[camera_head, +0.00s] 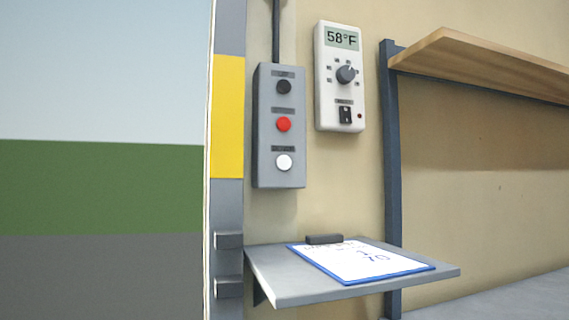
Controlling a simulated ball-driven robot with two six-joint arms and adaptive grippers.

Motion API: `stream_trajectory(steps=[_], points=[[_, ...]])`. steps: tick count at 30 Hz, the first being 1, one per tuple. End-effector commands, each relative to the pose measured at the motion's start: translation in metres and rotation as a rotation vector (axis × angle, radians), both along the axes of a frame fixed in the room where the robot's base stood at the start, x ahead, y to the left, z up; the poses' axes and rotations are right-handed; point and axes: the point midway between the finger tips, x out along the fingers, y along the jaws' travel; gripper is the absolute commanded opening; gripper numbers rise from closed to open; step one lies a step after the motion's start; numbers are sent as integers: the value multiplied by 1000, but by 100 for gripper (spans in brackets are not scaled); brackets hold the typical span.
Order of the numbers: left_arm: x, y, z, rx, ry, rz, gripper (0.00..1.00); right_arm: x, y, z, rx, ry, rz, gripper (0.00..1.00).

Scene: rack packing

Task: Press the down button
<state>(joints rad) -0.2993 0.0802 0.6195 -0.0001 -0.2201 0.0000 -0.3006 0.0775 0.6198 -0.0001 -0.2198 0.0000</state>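A grey control box (279,126) is mounted on the beige wall beside the opening. It carries three round buttons in a column: a black button (284,87) at the top, a red button (284,125) in the middle and a white button (284,162) at the bottom. A small dark label sits above each button, too small to read, so I cannot tell which one is the down button. Neither of my grippers is in view.
A white thermostat (341,113) reading 58°F hangs right of the box. Below, a grey shelf (290,288) juts out with a blue-edged clipboard (350,262) on it. A wooden shelf (480,68) on a dark post (393,180) is at right. A yellow-and-grey door edge (227,115) borders the opening.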

Motion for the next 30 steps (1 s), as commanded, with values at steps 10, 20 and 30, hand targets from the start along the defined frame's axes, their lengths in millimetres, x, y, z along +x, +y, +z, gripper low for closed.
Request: stream_trajectory(steps=[10, 20, 30], points=[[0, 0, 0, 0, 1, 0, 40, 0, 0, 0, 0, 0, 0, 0], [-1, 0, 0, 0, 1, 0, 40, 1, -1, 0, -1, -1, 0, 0], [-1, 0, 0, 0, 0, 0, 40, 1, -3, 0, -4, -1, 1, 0]])
